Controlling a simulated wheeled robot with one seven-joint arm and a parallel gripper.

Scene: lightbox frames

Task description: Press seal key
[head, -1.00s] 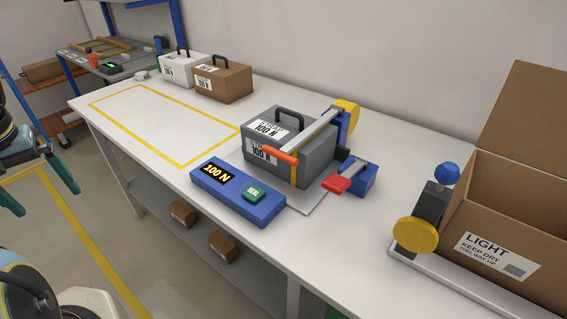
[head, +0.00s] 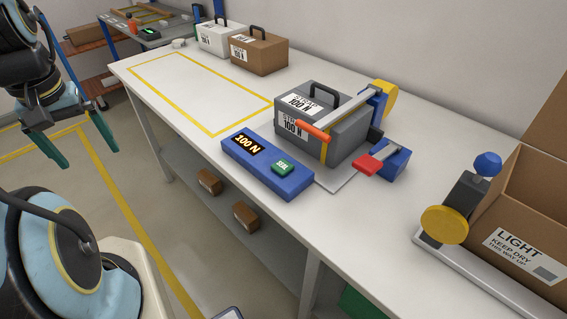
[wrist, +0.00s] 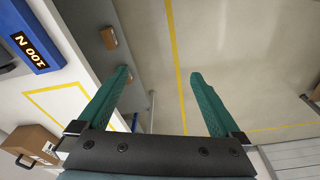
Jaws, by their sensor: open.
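The green seal key (head: 283,167), marked SEAL, sits on the right part of the blue control box (head: 262,177) at the table's front edge. The box's display (head: 246,145) reads 100 N. The box also shows at the upper left of the wrist view (wrist: 22,50), where the seal key is out of frame. My gripper (head: 85,152) is left of the table in the head view, with green fingers spread and nothing between them. In the wrist view my gripper (wrist: 160,75) points down over the floor and the lower shelf, apart from the box.
Behind the control box a grey case (head: 320,130) sits under a strap arm with an orange handle (head: 312,131). A red lever (head: 366,164) is right of it. An open carton (head: 520,235) stands at the right. The yellow-outlined area (head: 200,90) is empty.

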